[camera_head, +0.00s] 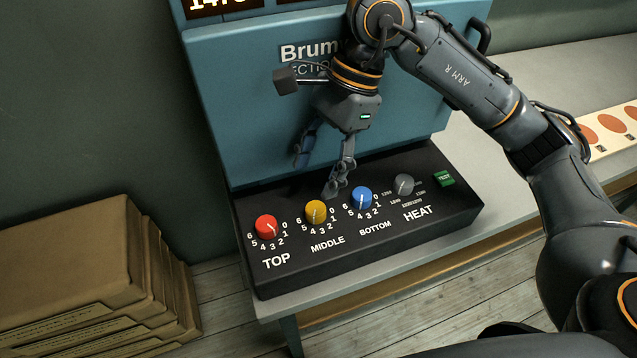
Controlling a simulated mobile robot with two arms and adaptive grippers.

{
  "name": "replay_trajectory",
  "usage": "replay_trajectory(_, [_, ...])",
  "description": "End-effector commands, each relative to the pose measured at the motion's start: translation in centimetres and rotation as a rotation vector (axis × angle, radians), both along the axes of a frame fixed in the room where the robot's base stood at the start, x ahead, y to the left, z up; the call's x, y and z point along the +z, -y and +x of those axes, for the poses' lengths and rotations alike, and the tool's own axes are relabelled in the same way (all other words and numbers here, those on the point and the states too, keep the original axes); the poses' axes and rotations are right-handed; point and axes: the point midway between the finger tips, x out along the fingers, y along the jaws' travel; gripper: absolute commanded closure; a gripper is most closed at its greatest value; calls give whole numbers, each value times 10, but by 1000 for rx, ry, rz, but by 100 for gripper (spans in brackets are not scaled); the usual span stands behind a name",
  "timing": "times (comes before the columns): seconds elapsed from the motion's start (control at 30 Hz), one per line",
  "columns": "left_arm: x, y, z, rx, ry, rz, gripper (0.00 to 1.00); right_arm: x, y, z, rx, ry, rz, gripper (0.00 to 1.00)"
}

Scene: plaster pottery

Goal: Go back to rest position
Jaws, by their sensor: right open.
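My right gripper (318,172) is open and empty. It points down in front of the blue kiln front, with one fingertip low over the control panel, close behind the yellow knob. I cannot tell whether that fingertip touches the panel. My right arm (455,75) comes in from the right side of the picture and reaches across to the kiln. My left gripper is not in view.
The black control panel (375,253) carries a red knob (266,226), a yellow knob (316,211), a blue knob (362,198), a grey heat knob (404,184) and a green button (444,179). The blue kiln (240,130) stands behind. Stacked cardboard boxes (80,260) stand at left.

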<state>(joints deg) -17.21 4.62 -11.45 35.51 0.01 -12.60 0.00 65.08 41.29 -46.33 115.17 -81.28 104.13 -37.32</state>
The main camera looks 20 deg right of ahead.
Motion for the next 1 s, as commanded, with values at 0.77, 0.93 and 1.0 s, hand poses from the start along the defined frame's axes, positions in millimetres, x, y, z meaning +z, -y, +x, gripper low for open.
replay_trajectory(0.77, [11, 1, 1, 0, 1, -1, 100, 22, 0, 0, 1, 0, 0, 43])
replay_trajectory(0.93, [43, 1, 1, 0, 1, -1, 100, 55, 0, 0, 1, 0, 0, 43])
replay_trajectory(1.0, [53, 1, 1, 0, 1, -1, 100, 65, 0, 0, 1, 0, 0, 43])
